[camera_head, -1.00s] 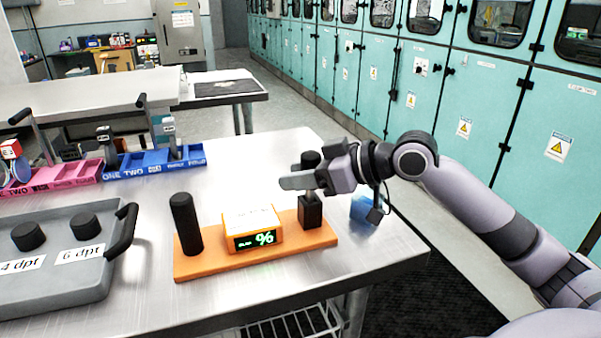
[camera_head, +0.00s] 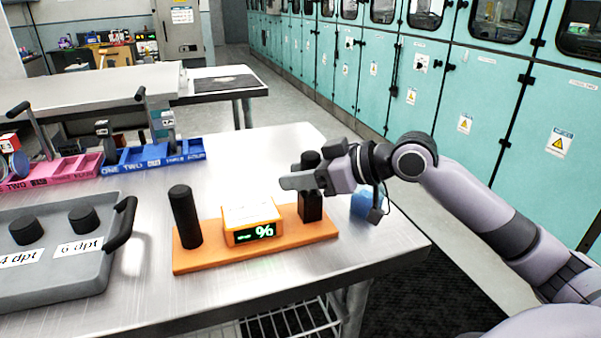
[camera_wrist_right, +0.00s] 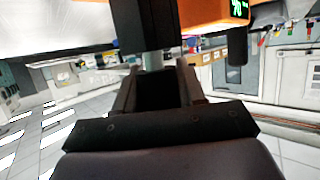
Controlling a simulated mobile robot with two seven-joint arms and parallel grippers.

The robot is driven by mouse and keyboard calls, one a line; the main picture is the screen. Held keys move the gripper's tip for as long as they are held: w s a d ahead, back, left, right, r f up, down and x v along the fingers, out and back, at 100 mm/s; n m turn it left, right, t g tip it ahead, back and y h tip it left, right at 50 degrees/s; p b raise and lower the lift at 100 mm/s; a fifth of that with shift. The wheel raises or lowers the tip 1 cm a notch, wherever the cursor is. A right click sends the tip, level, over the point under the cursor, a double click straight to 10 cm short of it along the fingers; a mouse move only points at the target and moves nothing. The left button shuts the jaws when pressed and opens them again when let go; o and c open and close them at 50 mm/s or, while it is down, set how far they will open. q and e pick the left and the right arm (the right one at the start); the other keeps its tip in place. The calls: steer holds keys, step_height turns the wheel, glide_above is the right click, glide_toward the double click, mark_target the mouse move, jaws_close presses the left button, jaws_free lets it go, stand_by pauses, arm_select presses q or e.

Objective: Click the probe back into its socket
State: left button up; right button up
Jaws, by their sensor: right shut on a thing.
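The probe's black handle (camera_head: 310,160) stands upright in my right gripper (camera_head: 300,182), above the black socket block (camera_head: 311,206) at the right end of the orange base (camera_head: 210,262). The gripper is shut on the probe. In the right wrist view the handle (camera_wrist_right: 157,90) sits between the fingers. A short length of metal shaft (camera_wrist_right: 152,61) shows between handle and socket block (camera_wrist_right: 139,25). How deep the shaft sits is hidden. The orange meter (camera_head: 252,222) on the base shows a lit green "%" sign. My left gripper is not in view.
A black post (camera_head: 185,217) stands at the base's left end. A blue object (camera_head: 364,205) lies just behind the right arm's wrist. A grey tray (camera_head: 60,290) with black knobs is at left, and blue bins (camera_head: 150,160) stand behind. Bare metal table lies between.

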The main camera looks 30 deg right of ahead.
steer(key=shift+f, duration=0.5)
steer(key=shift+c, duration=0.4)
steer(key=o, duration=1.8)
